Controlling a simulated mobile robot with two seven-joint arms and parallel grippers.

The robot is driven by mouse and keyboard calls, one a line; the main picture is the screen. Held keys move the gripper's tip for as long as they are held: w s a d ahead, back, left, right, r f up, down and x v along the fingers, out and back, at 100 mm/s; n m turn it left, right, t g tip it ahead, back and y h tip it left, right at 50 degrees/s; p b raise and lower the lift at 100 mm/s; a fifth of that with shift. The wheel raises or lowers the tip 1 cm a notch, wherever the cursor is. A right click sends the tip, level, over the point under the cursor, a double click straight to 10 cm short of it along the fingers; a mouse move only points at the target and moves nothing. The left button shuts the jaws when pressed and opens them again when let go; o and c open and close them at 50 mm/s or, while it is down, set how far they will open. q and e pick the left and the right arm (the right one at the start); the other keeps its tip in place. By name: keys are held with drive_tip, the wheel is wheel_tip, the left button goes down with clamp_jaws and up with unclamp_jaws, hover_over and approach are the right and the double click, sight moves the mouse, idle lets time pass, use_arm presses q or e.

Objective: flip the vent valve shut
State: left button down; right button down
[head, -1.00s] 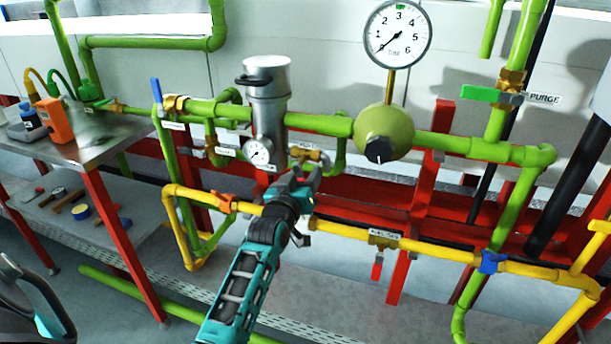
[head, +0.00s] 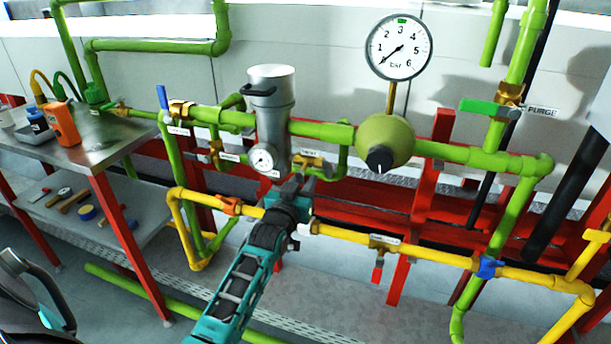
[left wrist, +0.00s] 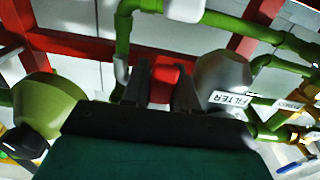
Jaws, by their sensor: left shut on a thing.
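The vent valve (head: 308,162) is a small brass body with a white label, on the green piping just right of the silver filter (head: 270,105). My left gripper (head: 297,184) is right below it and covers its lever in the head view. In the left wrist view, a red lever (left wrist: 166,77) sits between the two dark fingers of my left gripper (left wrist: 165,85), which are shut on it. The filter's side and label (left wrist: 232,100) show to the right of the fingers. The lever's exact angle is hard to tell. My right gripper is not in view.
The green regulator (head: 385,143) with its black knob and the pressure gauge (head: 398,47) stand to the right. A yellow pipe (head: 345,234) runs low across the red frame. A bench (head: 105,140) with an orange meter (head: 62,124) is at the left.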

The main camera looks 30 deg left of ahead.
use_arm(q)
drive_tip(key=shift+a+r+m, duration=0.1)
drive_tip(key=shift+m, duration=0.2)
drive_tip(key=c, duration=1)
unclamp_jaws()
drive_tip(key=shift+o, duration=0.2)
drive_tip(key=p+v, duration=0.1)
drive_tip(key=v, duration=1.2)
